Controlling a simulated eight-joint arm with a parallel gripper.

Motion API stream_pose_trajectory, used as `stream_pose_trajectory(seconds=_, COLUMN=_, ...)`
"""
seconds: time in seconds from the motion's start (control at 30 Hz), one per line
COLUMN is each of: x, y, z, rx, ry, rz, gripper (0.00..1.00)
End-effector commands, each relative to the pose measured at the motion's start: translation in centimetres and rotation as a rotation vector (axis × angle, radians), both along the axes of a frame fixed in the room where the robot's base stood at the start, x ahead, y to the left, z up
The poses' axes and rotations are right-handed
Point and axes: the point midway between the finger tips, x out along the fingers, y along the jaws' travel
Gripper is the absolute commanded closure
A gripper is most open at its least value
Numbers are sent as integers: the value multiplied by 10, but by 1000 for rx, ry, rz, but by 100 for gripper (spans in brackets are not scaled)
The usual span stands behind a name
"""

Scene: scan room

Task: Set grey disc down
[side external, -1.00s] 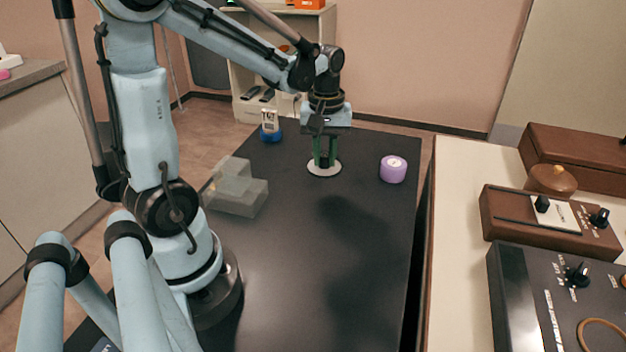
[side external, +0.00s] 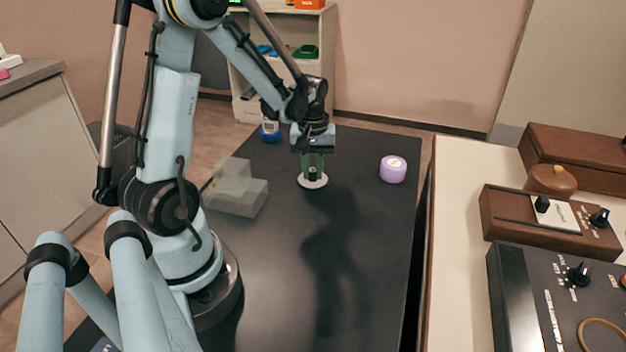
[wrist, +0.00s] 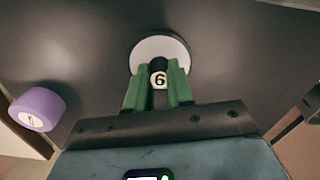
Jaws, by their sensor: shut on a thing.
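The pale grey disc (side external: 312,182) is under my gripper (side external: 313,168) at the far middle of the dark tabletop. A dark upright knob marked 6 (wrist: 159,79) stands over the disc. In the wrist view, the disc (wrist: 148,47) shows flat behind the fingertips. The green fingers of my gripper (wrist: 158,76) are shut on the dark knob, one on each side. The disc is very low over the black table (side external: 290,265) or touching it; I cannot tell which.
A purple cylinder (side external: 393,169) stands to the right of the disc. A translucent grey stepped block (side external: 236,188) sits to the left, near my arm. A blue-based item (side external: 270,131) is at the far left edge. The near middle of the table is clear.

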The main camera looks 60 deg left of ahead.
Motion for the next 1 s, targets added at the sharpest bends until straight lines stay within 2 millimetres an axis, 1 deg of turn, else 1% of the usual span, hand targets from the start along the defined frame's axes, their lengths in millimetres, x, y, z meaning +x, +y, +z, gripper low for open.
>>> stream_pose_trajectory(seconds=0.23, x=0, y=0, z=-3, rx=0, ry=0, rz=0, gripper=100)
stream_pose_trajectory(seconds=0.27, x=0, y=0, z=-3, rx=0, ry=0, rz=0, gripper=74)
stream_pose_trajectory(seconds=0.4, x=0, y=0, z=-3, rx=0, ry=0, rz=0, gripper=53)
stream_pose_trajectory(seconds=0.67, x=0, y=0, z=-2, rx=0, ry=0, rz=0, gripper=53)
stream_pose_trajectory(seconds=0.77, x=0, y=0, z=1, rx=0, ry=0, rz=0, gripper=53)
stream_pose_trajectory(seconds=0.87, x=0, y=0, z=9, rx=0, ry=0, rz=0, gripper=53)
stream_pose_trajectory(seconds=1.0, x=0, y=0, z=28, rx=0, ry=0, rz=0, gripper=53)
